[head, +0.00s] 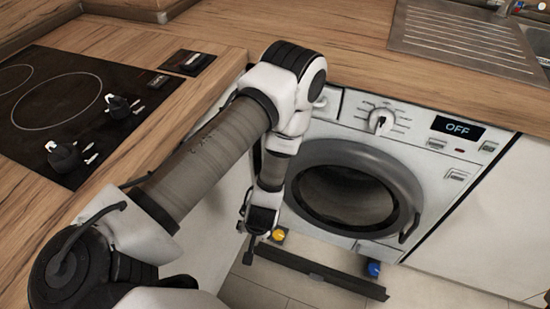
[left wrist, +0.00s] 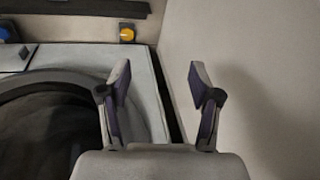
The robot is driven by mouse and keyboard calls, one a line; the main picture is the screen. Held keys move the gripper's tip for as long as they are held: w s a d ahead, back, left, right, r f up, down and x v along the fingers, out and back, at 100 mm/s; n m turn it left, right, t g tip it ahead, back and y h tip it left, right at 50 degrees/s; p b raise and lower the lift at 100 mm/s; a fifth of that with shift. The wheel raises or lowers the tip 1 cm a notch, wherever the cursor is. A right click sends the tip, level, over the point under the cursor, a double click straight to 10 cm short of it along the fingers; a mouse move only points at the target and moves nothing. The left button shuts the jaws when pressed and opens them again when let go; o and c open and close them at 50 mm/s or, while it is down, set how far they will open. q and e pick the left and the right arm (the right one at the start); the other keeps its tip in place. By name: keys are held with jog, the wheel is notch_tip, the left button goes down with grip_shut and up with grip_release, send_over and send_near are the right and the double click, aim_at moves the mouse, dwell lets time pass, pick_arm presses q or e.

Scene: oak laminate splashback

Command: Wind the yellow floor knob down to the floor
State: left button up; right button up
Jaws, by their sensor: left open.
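The yellow floor knob (head: 279,234) is at the lower left corner of the washing machine, low near the floor. My left gripper (head: 250,246) points down in front of the machine's left edge, just left of the yellow knob in the head view. In the left wrist view its two fingers (left wrist: 160,76) are spread apart with nothing between them, and the knob is clear of them. Whether the knob touches the floor I cannot tell. My right gripper is not in view.
A blue knob (head: 374,268) is at the machine's lower right. A dark strip (head: 325,272) lies low in front of the machine. The washing machine (head: 330,236) has its door shut and its display reads OFF. A cabinet side (left wrist: 250,90) stands close beside my fingers.

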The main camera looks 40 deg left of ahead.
pick_arm(q)
jog(key=w+f+n+y+b, duration=0.1)
jog(key=w+f+n+b, duration=0.1)
jog(key=w+f+b, duration=0.35)
jog(key=w+f+n+b, duration=0.2)
jog(key=f+b, duration=0.5)
jog(key=f, duration=0.2)
jog(key=w+f+n+y+b, duration=0.1)
jog(key=w+f+n+b, duration=0.1)
jog(key=w+f+b, duration=0.35)
jog(key=n+b, duration=0.3)
jog(key=b, duration=0.3)
send_near(279, 235)
jog(key=shift+t+h, duration=0.3)
jog(key=shift+h, duration=0.2)
jog(key=b+x, duration=0.4)
jog(key=x, duration=0.1)
jog(key=b+x, duration=0.2)
jog(key=shift+s+a+f, duration=0.2)
jog(key=shift+s+a, duration=0.05)
jog(key=shift+a, duration=0.25)
jog(key=shift+w+a+f+b, duration=0.1)
jog(key=shift+a+f+b, duration=0.1)
jog(key=shift+f+b, duration=0.15)
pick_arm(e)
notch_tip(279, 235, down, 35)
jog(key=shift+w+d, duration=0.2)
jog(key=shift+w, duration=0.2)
pick_arm(q)
jog(key=shift+r, duration=0.1)
